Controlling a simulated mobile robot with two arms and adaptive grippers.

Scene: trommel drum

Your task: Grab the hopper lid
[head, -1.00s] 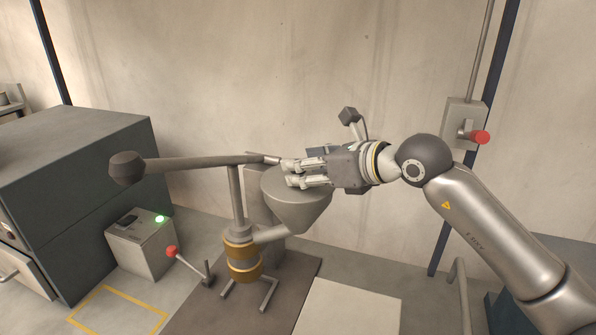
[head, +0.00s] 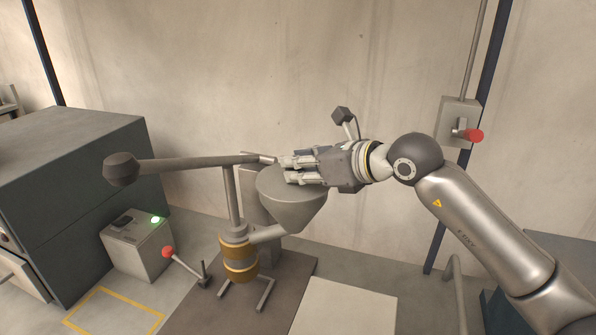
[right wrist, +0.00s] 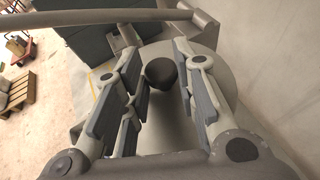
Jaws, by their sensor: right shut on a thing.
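The hopper (head: 293,212) is a grey cone beside a post with brass-coloured bands. The hopper lid (head: 268,183) is a flat grey disc on its top and also shows in the right wrist view (right wrist: 168,128). A dark round knob (right wrist: 160,72) stands up from the lid. My right gripper (head: 287,170) reaches in from the right, level and just above the lid. In the head view the fingers hide the knob. My left gripper is not in view.
A long bar with a dark weight (head: 121,168) runs behind my fingertips. A dark cabinet (head: 80,185) and a grey box with a green light (head: 138,247) stand at left. A red-tipped floor lever (head: 168,252) is in front. A red-handled wall switch (head: 474,135) is at right.

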